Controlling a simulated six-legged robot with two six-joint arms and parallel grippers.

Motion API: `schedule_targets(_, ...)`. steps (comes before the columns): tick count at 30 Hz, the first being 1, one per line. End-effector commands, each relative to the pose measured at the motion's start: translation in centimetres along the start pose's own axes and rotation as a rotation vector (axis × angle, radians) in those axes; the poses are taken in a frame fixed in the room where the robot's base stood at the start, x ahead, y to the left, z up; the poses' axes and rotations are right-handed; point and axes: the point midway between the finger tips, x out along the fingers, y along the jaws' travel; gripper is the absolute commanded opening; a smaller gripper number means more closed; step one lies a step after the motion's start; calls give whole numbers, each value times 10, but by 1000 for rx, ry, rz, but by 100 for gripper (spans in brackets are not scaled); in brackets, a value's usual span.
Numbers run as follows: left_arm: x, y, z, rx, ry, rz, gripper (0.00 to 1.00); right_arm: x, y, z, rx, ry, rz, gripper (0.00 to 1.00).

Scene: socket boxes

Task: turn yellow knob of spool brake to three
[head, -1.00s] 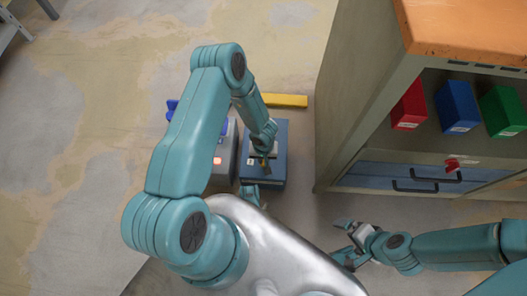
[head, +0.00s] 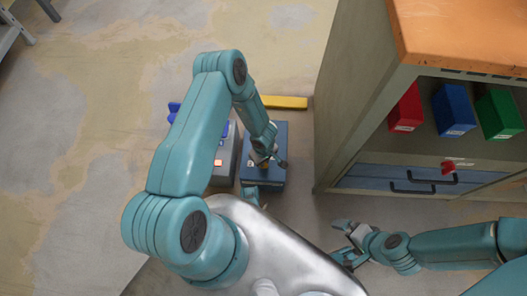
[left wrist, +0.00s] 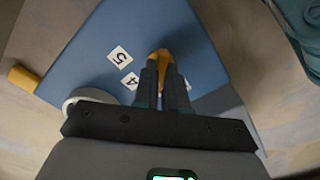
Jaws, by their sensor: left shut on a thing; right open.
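The spool brake is a blue box (head: 277,140) on the floor, left of the cabinet. In the left wrist view its blue top (left wrist: 95,45) carries white labels reading 5 (left wrist: 119,55) and 4 (left wrist: 130,81). The yellow knob (left wrist: 159,58) shows between the fingertips of my left gripper (left wrist: 163,75), which is shut on it. Other labels are mostly hidden by the fingers. In the head view my left gripper (head: 267,162) is over the box's middle. My right gripper (head: 350,243) is open and empty at the lower right, away from the box.
A grey box (head: 224,160) with an orange light and blue part stands just left of the blue box. A yellow bar (head: 285,102) lies behind. A cabinet (head: 345,120) with red, blue and green bins stands to the right. Floor at left is clear.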

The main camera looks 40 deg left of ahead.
Motion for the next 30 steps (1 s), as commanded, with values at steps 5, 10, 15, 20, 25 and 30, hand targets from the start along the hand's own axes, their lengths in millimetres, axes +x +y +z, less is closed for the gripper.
schedule_targets(5,0,0,-1,-48,2,0,0,-1,0,0,-1,-1,0,100)
schedule_targets(10,0,0,-1,-65,3,0,0,-1,0,0,-1,-1,0,100)
schedule_targets(15,0,0,-1,-67,3,0,0,-1,0,0,-1,-1,0,100)
schedule_targets(20,0,0,-1,-66,4,0,0,-1,0,0,-1,-1,0,100)
schedule_targets(25,0,0,-1,-65,3,0,37,-1,0,0,0,-1,0,100)
schedule_targets(30,0,0,-1,-64,2,0,37,-1,0,0,0,0,0,100)
